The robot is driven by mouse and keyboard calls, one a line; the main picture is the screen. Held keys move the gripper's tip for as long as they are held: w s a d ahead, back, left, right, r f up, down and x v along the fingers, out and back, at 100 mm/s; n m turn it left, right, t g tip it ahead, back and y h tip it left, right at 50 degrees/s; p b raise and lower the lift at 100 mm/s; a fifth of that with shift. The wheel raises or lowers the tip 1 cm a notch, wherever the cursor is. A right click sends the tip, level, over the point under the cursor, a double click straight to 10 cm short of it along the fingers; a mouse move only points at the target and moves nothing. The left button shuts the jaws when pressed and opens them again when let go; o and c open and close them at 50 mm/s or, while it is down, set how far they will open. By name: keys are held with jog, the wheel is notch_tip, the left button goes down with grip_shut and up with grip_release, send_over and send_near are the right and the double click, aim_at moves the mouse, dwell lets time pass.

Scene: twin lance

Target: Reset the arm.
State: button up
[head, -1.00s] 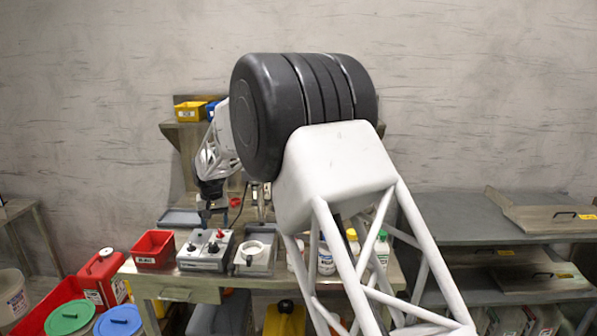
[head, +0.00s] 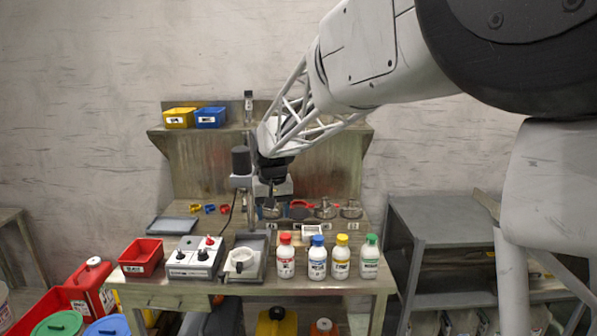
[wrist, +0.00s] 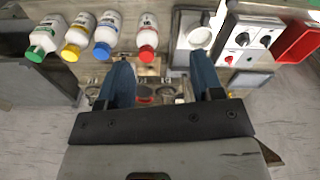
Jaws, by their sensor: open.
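My gripper (head: 270,196) hangs above the middle of the workbench (head: 160,290) in the head view, at the end of my white lattice arm. In the wrist view its two blue fingers (wrist: 160,72) are apart, with nothing between them. In the head view, bottles with red (head: 286,258), blue (head: 317,260), yellow (head: 341,258) and green (head: 369,260) caps stand upright in a row near the bench's front edge, in front of my gripper. No bottle touches my gripper.
A tall stand (head: 248,120) rises beside my gripper. Yellow (head: 179,118) and blue (head: 210,118) bins sit on the upper shelf.

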jog(key=s+d+r+m+t, duration=0.1)
jog(key=s+d, duration=1)
jog(key=s, duration=0.3)
jog(key=s+d+r+m, duration=0.1)
jog(key=s+d, duration=0.9)
jog(key=s, duration=0.5)
jog(key=s+d+f, duration=0.2)
jog(key=s, duration=0.3)
jog(key=s+d+f, duration=0.2)
jog(key=s, duration=0.4)
jog(key=shift+f+m+t+h, duration=0.15)
jog(key=shift+m+t+h, duration=0.15)
